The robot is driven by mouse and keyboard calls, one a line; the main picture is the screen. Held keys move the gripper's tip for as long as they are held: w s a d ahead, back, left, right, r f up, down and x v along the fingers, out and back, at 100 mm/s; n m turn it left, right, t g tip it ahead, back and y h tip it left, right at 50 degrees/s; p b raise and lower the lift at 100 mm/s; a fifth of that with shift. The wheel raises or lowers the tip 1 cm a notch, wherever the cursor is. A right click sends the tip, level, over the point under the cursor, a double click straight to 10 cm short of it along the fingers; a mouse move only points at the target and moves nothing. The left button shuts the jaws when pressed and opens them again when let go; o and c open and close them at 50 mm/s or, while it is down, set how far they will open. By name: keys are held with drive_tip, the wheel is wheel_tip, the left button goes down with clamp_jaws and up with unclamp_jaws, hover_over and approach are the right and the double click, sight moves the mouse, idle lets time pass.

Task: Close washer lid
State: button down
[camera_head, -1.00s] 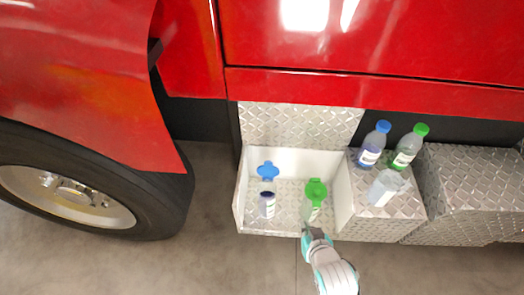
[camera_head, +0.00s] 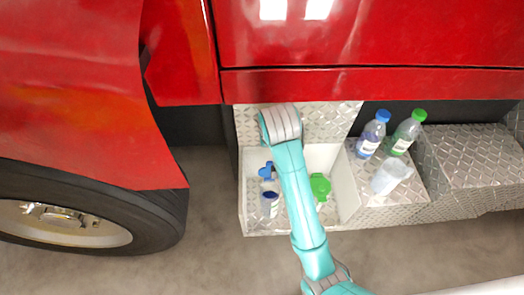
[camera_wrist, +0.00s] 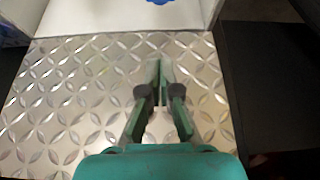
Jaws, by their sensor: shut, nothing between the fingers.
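An open-topped white-walled box (camera_head: 348,190) hangs below the red truck body. Inside it, a flipped-up blue lid (camera_head: 266,171) sits behind a dark-necked filler (camera_head: 270,203), and a green lid (camera_head: 320,186) is at the right. I cannot tell for sure which is the washer lid. A diamond-plate panel (camera_head: 340,118) stands behind the box. My arm reaches over the box to this panel, and its wrist hides the gripper in the head view. In the wrist view my gripper (camera_wrist: 160,64) is shut and empty before the diamond plate (camera_wrist: 75,95). A bit of blue (camera_wrist: 160,1) shows at the top edge.
A diamond-plate step (camera_head: 400,208) to the right holds a blue-capped bottle (camera_head: 372,135), a green-capped bottle (camera_head: 406,133) and a clear container (camera_head: 390,176). A wheel (camera_head: 120,225) stands at the left. Grey floor lies in front.

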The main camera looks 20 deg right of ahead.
wheel_tip(320, 180, down, 9)
drive_tip(key=w, duration=0.1)
idle(0.9)
drive_tip(key=shift+r, duration=0.1)
